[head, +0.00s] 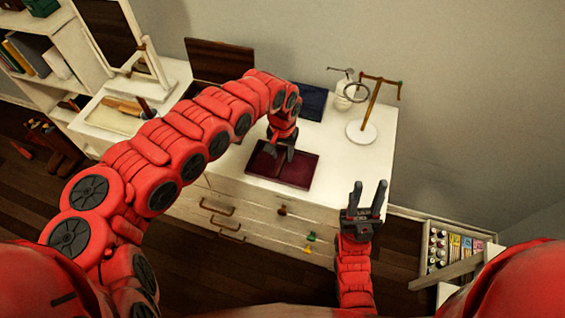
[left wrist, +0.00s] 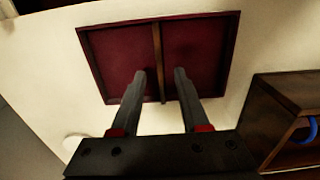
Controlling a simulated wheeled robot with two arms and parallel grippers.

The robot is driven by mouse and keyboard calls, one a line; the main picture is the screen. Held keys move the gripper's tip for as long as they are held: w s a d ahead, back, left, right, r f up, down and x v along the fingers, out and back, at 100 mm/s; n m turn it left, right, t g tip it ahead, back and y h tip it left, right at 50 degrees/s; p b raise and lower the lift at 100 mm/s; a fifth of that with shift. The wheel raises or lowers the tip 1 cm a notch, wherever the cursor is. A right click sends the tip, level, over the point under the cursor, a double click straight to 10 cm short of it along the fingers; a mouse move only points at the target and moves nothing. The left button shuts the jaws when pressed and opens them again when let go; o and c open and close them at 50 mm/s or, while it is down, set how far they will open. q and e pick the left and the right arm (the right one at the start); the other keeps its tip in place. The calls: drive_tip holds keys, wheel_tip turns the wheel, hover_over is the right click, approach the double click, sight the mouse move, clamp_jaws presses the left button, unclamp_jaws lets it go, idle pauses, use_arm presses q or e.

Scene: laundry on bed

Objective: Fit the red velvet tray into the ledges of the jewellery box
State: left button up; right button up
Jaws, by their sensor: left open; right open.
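The dark red velvet tray (head: 300,169) lies flat on the white dresser top, near its front edge. In the left wrist view the tray (left wrist: 205,55) has a wooden rim and a divider down its middle. My left gripper (head: 278,152) is over the tray, open, pointing down. In the left wrist view its fingers (left wrist: 158,80) stand apart, one on each side of the divider; I cannot tell whether they touch it. A wooden box (left wrist: 272,120), seemingly the jewellery box, shows at right with a blue ring-shaped item inside. My right gripper (head: 369,190) is open and empty, in front of the dresser.
A brown upright panel (head: 220,60), possibly the box's lid, stands behind my left arm. A dark blue flat item (head: 312,101), a white jar (head: 343,97) and a brass stand (head: 363,131) are at the back. A mirror (head: 108,35) stands left. The dresser's front right top is clear.

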sight(283, 161)
use_arm(q)
wheel_tip(283, 161, down, 4)
drive_tip(key=shift+s+r+p, duration=0.1)
drive_tip(key=shift+r+p, duration=0.1)
drive_tip(key=shift+p, duration=0.1)
clamp_jaws()
idle(1.3)
